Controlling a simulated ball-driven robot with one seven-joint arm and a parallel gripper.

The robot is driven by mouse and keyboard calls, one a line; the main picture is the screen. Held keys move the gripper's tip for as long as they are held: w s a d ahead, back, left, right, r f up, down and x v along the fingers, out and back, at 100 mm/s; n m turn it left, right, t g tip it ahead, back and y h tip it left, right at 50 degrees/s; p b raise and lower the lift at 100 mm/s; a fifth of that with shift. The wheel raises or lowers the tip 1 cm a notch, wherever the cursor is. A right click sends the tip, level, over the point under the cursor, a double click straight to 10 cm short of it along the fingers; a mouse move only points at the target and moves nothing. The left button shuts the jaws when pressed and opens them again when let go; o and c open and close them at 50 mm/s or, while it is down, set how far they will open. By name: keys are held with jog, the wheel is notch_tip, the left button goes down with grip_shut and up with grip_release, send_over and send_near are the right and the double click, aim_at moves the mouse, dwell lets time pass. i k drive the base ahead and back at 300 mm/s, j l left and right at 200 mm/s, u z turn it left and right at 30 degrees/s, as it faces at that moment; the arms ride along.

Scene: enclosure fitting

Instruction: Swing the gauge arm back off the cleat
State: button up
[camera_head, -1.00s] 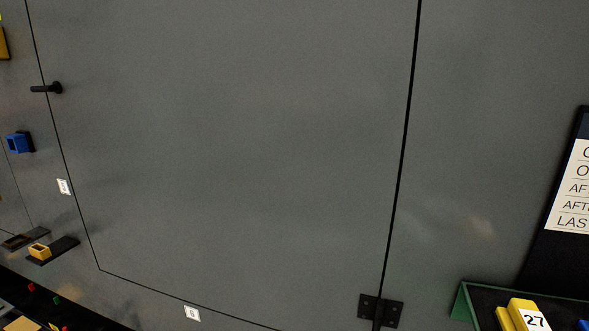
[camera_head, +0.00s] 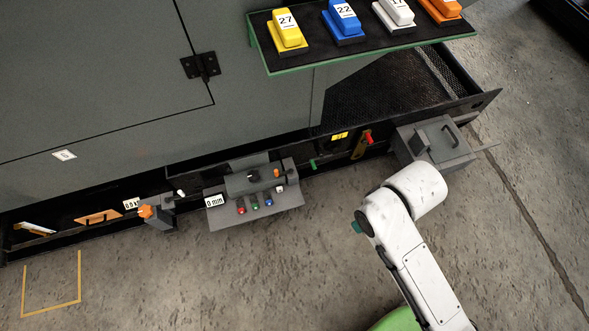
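I cannot clearly identify the gauge arm or its cleat. A small brownish upright piece with a red tip (camera_head: 363,143) stands at the cabinet's low front edge, beside a yellow label (camera_head: 339,136); I cannot tell what it is. My white arm rises from the lower right, and its rounded link ends just in front of a grey box-like part with a dark handle (camera_head: 449,134). No gripper fingers can be made out, so my gripper's opening does not show.
A green-edged shelf (camera_head: 385,54) holds several numbered coloured blocks. Below it are a mesh-floored open bay (camera_head: 385,92) and a grey control panel (camera_head: 254,190) with coloured buttons. An orange-topped fitting (camera_head: 154,213) stands left. Open concrete floor (camera_head: 230,280) lies in front.

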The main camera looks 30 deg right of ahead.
aim_at(291, 171)
jog(key=k+l, duration=0.1)
jog(key=k, duration=0.2)
jog(key=i+l+u, duration=0.2)
jog(key=l, duration=0.4)
jog(key=l+u, duration=0.25)
jog(key=l, duration=0.35)
jog(key=i+l+u, duration=0.2)
jog(key=l, duration=0.5)
jog(key=i, duration=0.4)
